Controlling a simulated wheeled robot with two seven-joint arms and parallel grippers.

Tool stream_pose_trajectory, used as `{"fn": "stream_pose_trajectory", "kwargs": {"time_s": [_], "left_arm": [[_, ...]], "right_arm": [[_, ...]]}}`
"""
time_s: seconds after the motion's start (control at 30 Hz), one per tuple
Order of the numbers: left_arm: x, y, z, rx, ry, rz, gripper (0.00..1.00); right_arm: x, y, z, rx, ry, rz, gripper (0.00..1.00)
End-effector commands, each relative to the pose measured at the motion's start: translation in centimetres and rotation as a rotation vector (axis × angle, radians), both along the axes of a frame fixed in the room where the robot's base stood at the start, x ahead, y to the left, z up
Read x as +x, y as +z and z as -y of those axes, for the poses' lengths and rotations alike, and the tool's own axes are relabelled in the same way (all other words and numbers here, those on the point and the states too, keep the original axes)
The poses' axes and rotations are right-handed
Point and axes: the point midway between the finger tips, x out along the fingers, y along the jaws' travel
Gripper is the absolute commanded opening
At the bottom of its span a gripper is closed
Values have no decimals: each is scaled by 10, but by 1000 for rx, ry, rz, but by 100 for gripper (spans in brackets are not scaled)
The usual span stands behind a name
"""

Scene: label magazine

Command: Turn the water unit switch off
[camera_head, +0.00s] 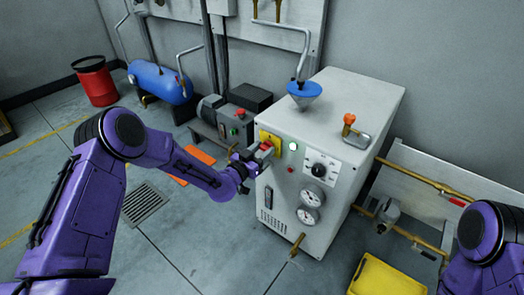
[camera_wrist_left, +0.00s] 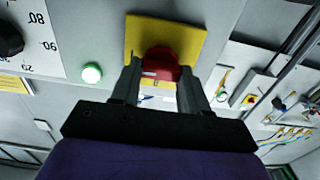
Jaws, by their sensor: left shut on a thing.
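The water unit (camera_head: 330,130) is a light grey cabinet in the middle of the head view. Its switch (camera_head: 266,147) is a red knob on a yellow plate (camera_head: 272,139) at the upper left of the front panel. My left gripper (camera_head: 258,155) is at this knob. In the left wrist view, the two fingers of my left gripper (camera_wrist_left: 168,85) are shut around the red knob (camera_wrist_left: 160,62), one on each side, with the yellow plate (camera_wrist_left: 190,30) behind. Part of the knob is hidden by the fingers. My right gripper is out of view.
A lit green lamp (camera_head: 293,146), a black dial (camera_head: 318,169) and two gauges (camera_head: 311,197) are to the right of the switch. A pump (camera_head: 225,118) stands behind my left gripper. Brass pipes (camera_head: 420,178) and a yellow box (camera_head: 385,278) are at right.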

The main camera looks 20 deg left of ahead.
Motion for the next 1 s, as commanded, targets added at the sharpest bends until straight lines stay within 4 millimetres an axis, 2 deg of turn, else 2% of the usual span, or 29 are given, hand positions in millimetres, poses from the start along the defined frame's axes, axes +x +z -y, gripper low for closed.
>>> {"fn": "stream_pose_trajectory", "kwargs": {"time_s": [0.37, 1.0], "left_arm": [[0, 0, 0, -115, 0, -42, 14], [1, -2, -2, -662, 0, -241, 14]], "right_arm": [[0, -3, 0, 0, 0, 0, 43], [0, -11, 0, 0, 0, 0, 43]]}}
